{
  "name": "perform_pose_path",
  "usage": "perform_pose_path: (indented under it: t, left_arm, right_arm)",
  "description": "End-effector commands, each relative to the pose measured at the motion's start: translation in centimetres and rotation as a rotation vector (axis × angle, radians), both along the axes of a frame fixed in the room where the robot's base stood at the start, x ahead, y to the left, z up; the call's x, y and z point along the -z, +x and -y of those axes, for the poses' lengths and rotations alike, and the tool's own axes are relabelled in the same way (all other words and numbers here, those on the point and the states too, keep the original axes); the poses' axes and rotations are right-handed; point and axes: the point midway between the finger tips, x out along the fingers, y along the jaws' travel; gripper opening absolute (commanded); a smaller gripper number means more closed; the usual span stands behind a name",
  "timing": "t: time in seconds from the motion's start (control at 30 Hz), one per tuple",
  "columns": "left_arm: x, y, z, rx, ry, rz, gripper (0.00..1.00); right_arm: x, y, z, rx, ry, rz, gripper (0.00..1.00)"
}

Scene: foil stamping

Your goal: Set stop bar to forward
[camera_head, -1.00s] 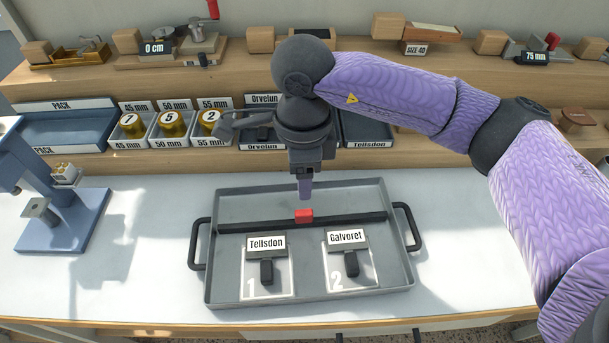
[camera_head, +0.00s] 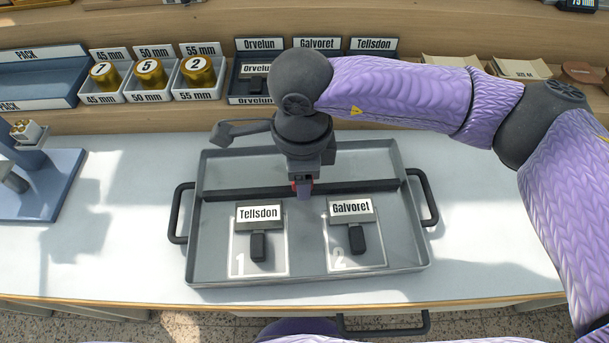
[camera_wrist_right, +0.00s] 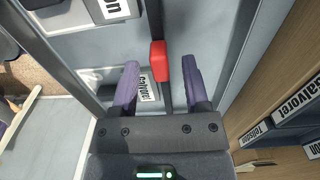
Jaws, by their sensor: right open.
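The stop bar (camera_head: 362,186) is a dark bar running across the grey tray (camera_head: 205,270), behind two labelled pieces. Its red block (camera_wrist_right: 159,62) sits at the bar's middle, mostly hidden by my gripper in the head view. My right gripper (camera_wrist_right: 157,80) is open, with the red block near and between the lines of its two purple fingers; I cannot tell whether they touch it. In the head view my right gripper (camera_head: 304,190) points down at the bar. The Tellsdon piece (camera_head: 259,225) lies at position 1 and the Galvoret piece (camera_head: 352,222) at position 2. My left gripper is out of view.
The tray has black handles at its left (camera_head: 180,213) and right (camera_head: 428,198). A blue press (camera_head: 45,185) stands at the left. Behind are gold cylinders (camera_head: 150,72) in bins and the Orvelun, Galvoret and Tellsdon slots.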

Motion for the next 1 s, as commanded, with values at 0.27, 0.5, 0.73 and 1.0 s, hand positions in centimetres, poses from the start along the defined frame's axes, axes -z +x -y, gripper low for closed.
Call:
perform_pose_path:
  t: [0.27, 0.5, 0.73, 1.0]
  left_arm:
    - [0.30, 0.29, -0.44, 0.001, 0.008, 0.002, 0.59]
    - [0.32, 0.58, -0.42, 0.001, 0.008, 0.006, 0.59]
    - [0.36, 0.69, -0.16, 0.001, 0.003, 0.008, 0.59]
    - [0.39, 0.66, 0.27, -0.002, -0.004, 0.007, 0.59]
  right_arm:
    - [1.14, 0.03, 0.01, 0.001, 0.000, 0.001, 0.59]
    - [1.11, 0.03, 0.01, 0.001, 0.000, 0.001, 0.27]
    - [1.11, 0.03, 0.01, 0.001, 0.000, 0.001, 0.00]
    - [1.10, 0.03, 0.02, 0.001, 0.000, 0.001, 0.00]
